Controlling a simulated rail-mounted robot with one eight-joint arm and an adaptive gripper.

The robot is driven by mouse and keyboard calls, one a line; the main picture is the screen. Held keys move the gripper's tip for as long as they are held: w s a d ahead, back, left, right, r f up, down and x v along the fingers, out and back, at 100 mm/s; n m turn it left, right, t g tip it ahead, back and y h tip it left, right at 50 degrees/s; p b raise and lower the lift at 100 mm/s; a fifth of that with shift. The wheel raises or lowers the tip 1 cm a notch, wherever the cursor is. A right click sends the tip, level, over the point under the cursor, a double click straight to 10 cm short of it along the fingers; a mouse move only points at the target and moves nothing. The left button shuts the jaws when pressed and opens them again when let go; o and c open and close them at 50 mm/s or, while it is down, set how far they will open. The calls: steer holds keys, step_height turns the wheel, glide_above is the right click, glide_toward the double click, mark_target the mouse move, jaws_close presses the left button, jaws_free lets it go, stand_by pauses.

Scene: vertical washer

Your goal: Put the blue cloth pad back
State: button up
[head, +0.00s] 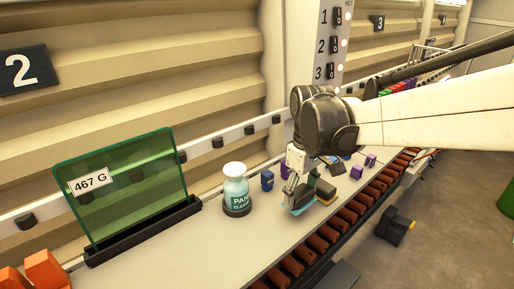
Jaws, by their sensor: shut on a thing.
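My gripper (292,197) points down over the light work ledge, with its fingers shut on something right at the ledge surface. A flat blue pad (299,211) shows just under and in front of the fingertips, partly hidden by the gripper and a dark block. It looks low, on or just above the ledge; I cannot tell which. The fingers cover the grip itself.
A bottle (236,188) sits in a dark holder left of my gripper. Further left stands a green glass pane (120,190) in a black stand. A black and yellow block (326,194) and small purple blocks (356,171) are at right. Rollers (318,243) run along the ledge's front.

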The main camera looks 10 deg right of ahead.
mark_target(299, 201)
steer(key=shift+f, duration=1.7)
steer(key=o, duration=1.1)
steer(key=shift+r, duration=0.15)
